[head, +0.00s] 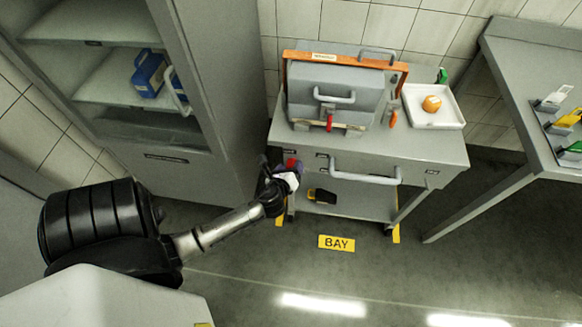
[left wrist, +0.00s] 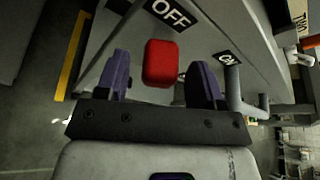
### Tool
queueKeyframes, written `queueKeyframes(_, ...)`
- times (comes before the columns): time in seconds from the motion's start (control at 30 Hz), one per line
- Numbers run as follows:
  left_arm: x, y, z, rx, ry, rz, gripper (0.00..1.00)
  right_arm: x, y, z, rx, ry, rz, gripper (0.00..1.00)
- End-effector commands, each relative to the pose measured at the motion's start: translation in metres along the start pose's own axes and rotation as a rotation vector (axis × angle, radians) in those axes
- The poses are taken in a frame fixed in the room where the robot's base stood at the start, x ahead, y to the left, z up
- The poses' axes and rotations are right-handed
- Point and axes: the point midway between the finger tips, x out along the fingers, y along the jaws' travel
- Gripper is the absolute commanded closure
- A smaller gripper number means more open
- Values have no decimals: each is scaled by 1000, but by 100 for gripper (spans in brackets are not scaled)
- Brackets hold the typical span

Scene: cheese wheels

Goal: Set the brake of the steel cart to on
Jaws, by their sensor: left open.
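The steel cart (head: 440,152) stands against the tiled wall above a yellow BAY floor mark. Its red brake knob (head: 291,163) is at the upper left of the cart's front. My left gripper (head: 283,178) is right in front of that knob. In the left wrist view the red knob (left wrist: 162,62) lies between the two purple fingers of the open left gripper (left wrist: 160,84), with a visible gap on each side. An OFF label (left wrist: 170,12) is just beyond the knob, and a partly covered ON label (left wrist: 227,57) is to its right. My right gripper is not in view.
A handle (head: 365,172) sticks out from the cart's front, right of the knob. The cart top carries a grey case (head: 335,90) and a white tray (head: 450,108). An open cabinet (head: 215,90) stands close on the left, a table (head: 530,75) on the right.

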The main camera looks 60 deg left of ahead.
Motion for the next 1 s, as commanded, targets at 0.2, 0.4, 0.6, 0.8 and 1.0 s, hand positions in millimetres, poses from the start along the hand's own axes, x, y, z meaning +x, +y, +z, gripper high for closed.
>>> queueKeyframes(0.2, 11, 0, 0, 1, -1, -1, 38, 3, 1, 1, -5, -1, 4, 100)
queueKeyframes(0.4, 12, 0, 1, 0, 0, 0, 38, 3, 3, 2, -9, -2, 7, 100)
queueKeyframes(0.6, 12, 0, 1, 0, 0, 0, 47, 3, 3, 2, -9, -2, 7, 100)
queueKeyframes(0.8, 12, 0, 0, 0, 0, 0, 66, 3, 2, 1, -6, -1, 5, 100)
queueKeyframes(1.0, 12, 0, 0, 0, 0, 0, 85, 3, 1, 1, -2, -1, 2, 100)
